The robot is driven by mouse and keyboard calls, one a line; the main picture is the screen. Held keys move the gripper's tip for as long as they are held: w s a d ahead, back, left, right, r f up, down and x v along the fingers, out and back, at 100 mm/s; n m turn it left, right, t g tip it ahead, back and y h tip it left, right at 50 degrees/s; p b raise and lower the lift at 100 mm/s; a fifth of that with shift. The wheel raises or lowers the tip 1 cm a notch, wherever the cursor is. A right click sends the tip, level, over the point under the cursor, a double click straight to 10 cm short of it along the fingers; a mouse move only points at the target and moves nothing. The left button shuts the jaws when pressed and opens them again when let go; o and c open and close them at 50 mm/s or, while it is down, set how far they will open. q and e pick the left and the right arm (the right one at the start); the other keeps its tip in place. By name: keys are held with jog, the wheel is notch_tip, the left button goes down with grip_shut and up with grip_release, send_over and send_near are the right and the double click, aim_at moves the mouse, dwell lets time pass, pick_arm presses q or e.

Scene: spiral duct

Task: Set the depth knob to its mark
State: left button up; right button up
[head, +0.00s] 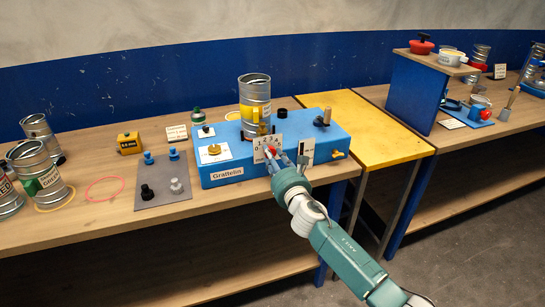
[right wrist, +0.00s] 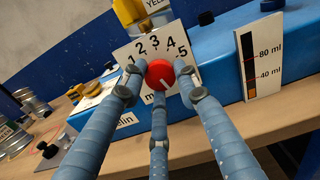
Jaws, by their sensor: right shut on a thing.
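The depth knob (right wrist: 161,72) is a red round knob on a white dial plate (right wrist: 142,50) numbered to 5, on the front of a blue machine (head: 225,173). A short white line shows on the knob's face, toward its lower right; the number it stands for is unclear. In the head view the dial plate (head: 261,142) is partly behind my right gripper (head: 280,157). In the right wrist view the blue fingers of my right gripper (right wrist: 160,90) are closed around the knob from left, right and below. My left gripper is out of view.
A level gauge (right wrist: 257,67) marked 40 and 80 ml sits right of the dial. A can (head: 255,92) stands on the machine. A grey mat (head: 160,192) with several pegs lies to the left. The yellow table (head: 362,125) at right is clear.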

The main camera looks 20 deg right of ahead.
jog(key=shift+r+m, duration=0.2)
jog(key=shift+m, duration=0.2)
jog(key=m, duration=0.7)
jog(key=shift+d+r+m+b, duration=0.1)
jog(key=shift+d+m+b, duration=0.05)
jog(key=shift+m+b, duration=0.2)
jog(key=m, duration=0.4)
jog(key=shift+m, duration=0.25)
jog(key=m, duration=0.3)
jog(key=shift+m, duration=0.3)
jog(key=m, duration=0.6)
jog(key=shift+d, duration=0.1)
jog(key=shift+f+m, duration=0.15)
jog(key=shift+m, duration=1.6)
jog(key=shift+f+m, duration=0.15)
jog(key=shift+m, duration=1.6)
jog(key=shift+f+m, duration=0.15)
jog(key=shift+m, duration=0.15)
